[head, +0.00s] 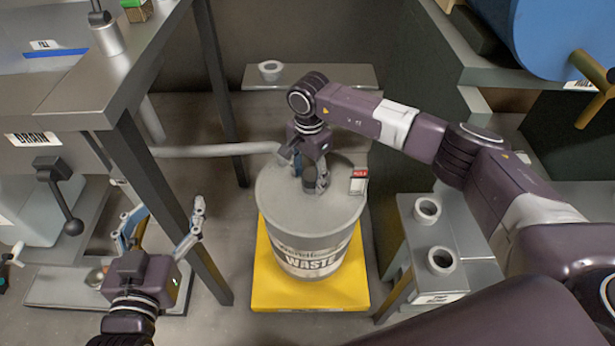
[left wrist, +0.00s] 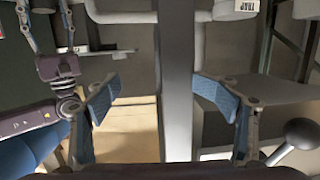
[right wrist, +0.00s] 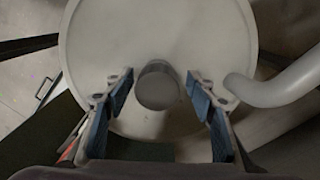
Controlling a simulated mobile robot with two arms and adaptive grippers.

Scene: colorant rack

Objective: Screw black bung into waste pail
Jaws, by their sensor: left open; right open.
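The waste pail (head: 310,235) is a light grey drum labelled WASTE, standing upright on a yellow base (head: 270,290). In the right wrist view, its round lid (right wrist: 155,30) has a short grey cylinder (right wrist: 157,85) near its middle, possibly the bung; I cannot tell whether it is seated in a hole. My right gripper (head: 309,178) is over the lid, pointing down. Its open fingers (right wrist: 158,92) are either side of the cylinder, with gaps visible. My left gripper (head: 162,215) is open and empty, left of the pail, beside a dark table leg.
A pipe (head: 215,149) reaches toward the pail from the left. A low grey stand (head: 405,275) at right carries two ring-shaped pieces (head: 427,210). Another ring (head: 270,70) sits on a shelf behind. A black-knobbed drain lever (head: 60,200) is at left.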

